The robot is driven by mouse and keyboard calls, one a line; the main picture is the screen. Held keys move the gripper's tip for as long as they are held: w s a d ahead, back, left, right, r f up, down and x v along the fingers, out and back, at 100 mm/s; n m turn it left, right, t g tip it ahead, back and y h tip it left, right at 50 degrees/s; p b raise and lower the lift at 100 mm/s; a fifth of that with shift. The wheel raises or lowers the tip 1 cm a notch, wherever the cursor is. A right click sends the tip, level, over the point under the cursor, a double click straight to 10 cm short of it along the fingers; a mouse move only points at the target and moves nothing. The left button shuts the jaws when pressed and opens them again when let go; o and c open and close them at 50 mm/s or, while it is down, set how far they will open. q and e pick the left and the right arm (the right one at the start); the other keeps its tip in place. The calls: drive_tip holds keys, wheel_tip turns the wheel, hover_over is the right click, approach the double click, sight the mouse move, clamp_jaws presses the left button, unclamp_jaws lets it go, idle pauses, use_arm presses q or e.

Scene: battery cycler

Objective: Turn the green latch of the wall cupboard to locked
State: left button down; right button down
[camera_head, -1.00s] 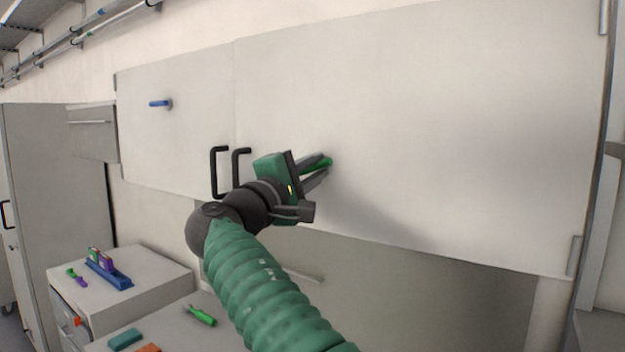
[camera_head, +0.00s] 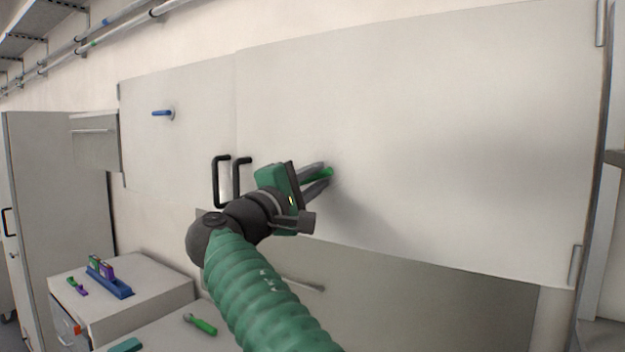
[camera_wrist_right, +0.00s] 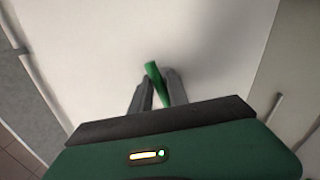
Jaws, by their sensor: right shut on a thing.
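The wall cupboard (camera_head: 440,150) has two pale closed doors. The green latch (camera_head: 329,172) sits on the right door and is partly hidden by my right gripper (camera_head: 320,178), whose fingers are shut around it. In the right wrist view the green latch (camera_wrist_right: 154,72) lies between the two fingers of my right gripper (camera_wrist_right: 156,88), slightly tilted, its upper end sticking out past the fingertips. A blue latch (camera_head: 162,113) on the left door points sideways to the left. My left gripper is not in view.
Two black door handles (camera_head: 222,181) stick out just left of my right gripper. Below are worktops with a blue rack (camera_head: 109,281), a green-handled tool (camera_head: 203,326) and a teal block (camera_head: 126,345). The right door's surface is otherwise clear.

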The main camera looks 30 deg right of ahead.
drive_tip(key=shift+w+f, duration=0.1)
drive_tip(key=shift+f, duration=0.35)
drive_tip(key=c, duration=1.6)
unclamp_jaws()
drive_tip(key=shift+o, duration=1)
drive_tip(key=shift+d, duration=0.1)
drive_tip(key=shift+s+d+r, duration=0.1)
drive_tip(key=shift+s+r, duration=0.05)
drive_tip(key=shift+s, duration=0.05)
drive_tip(key=b+v, duration=0.4)
drive_tip(key=v, duration=1.3)
drive_tip(key=shift+w, duration=0.15)
drive_tip(key=shift+o, duration=0.2)
